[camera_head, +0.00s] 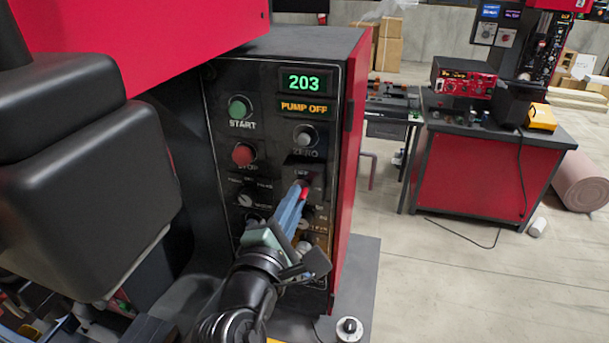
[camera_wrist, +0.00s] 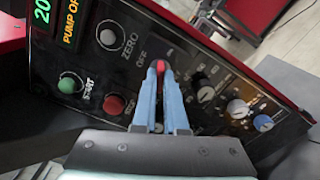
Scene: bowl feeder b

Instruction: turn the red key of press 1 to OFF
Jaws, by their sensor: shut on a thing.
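The red key (camera_head: 304,190) sits in the dark control panel (camera_head: 222,95) of the press, right of the red STOP button and below the ZERO knob. My gripper (camera_head: 300,192) reaches up to the panel from below, its blue fingers shut on the key. In the wrist view the red key (camera_wrist: 160,66) shows between the two blue fingertips (camera_wrist: 160,72). An OFF label stands close to the key there. The fingers hide most of the key, so its exact angle cannot be told. The displays read 203 and PUMP OFF (camera_head: 304,107).
The green START button (camera_head: 239,108) and red STOP button (camera_head: 243,154) are left of the key. Several knobs, such as the ZERO knob (camera_head: 305,135), surround it. A dark padded block (camera_head: 90,180) fills the left. A red bench (camera_head: 480,170) stands at right, with open floor before it.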

